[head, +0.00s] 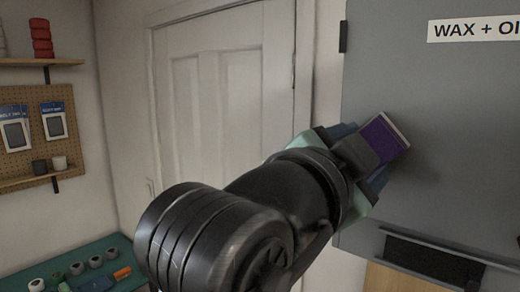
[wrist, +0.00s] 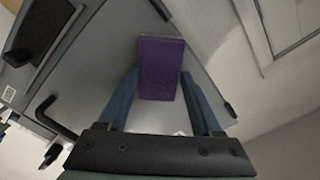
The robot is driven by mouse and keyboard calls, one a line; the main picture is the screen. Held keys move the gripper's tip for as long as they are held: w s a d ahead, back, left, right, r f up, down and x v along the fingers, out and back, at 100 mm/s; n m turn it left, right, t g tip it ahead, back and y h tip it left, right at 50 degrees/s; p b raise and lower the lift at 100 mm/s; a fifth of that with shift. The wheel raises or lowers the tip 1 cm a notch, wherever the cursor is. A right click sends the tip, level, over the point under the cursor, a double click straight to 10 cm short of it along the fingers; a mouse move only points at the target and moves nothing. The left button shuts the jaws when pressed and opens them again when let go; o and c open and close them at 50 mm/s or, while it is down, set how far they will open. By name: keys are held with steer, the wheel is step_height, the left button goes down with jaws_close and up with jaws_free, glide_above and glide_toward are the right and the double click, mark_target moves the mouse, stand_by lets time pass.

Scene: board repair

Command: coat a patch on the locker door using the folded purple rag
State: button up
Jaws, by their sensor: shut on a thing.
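The folded purple rag (head: 381,140) is held in my gripper (head: 368,155) in front of the grey locker door (head: 430,105). In the wrist view, the rag (wrist: 161,68) sits between the two blue fingers of my gripper (wrist: 161,88), which are shut on it. The rag's far face is turned toward the locker door (wrist: 112,60); I cannot tell if it touches the surface. A pale edge shows on the rag's right side in the head view. My arm hides the door's lower left part. No coated patch can be made out on the door.
A "WAX + OI..." label (head: 478,28) is on the door's upper right. A dark handle or slot (head: 433,259) is low on the locker. A white panelled door (head: 215,90) is behind my arm. A green bench (head: 75,270) with small items and a pegboard (head: 40,130) are at left.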

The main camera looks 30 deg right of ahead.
steer(key=shift+s+d, duration=0.35)
steer(key=shift+s, duration=0.55)
steer(key=shift+s+d, duration=0.3)
steer(key=shift+s, duration=0.6)
steer(key=shift+s+d, duration=0.45)
steer(key=shift+s, duration=0.4)
steer(key=shift+s+d, duration=0.4)
steer(key=shift+s, duration=0.45)
steer(key=w+a+b, duration=0.1)
steer(key=w+a, duration=0.2)
steer(key=w, duration=0.4)
steer(key=shift+r, duration=0.15)
steer(key=shift+s+d+b, duration=0.15)
steer(key=shift+s+d, duration=0.35)
steer(key=shift+s, duration=0.65)
steer(key=shift+s+d+b, duration=0.1)
steer(key=shift+s+d, duration=0.45)
steer(key=shift+s, duration=0.65)
steer(key=shift+s+d+b, duration=0.15)
steer(key=shift+s+d, duration=0.35)
steer(key=shift+s, duration=0.65)
steer(key=shift+a, duration=0.1)
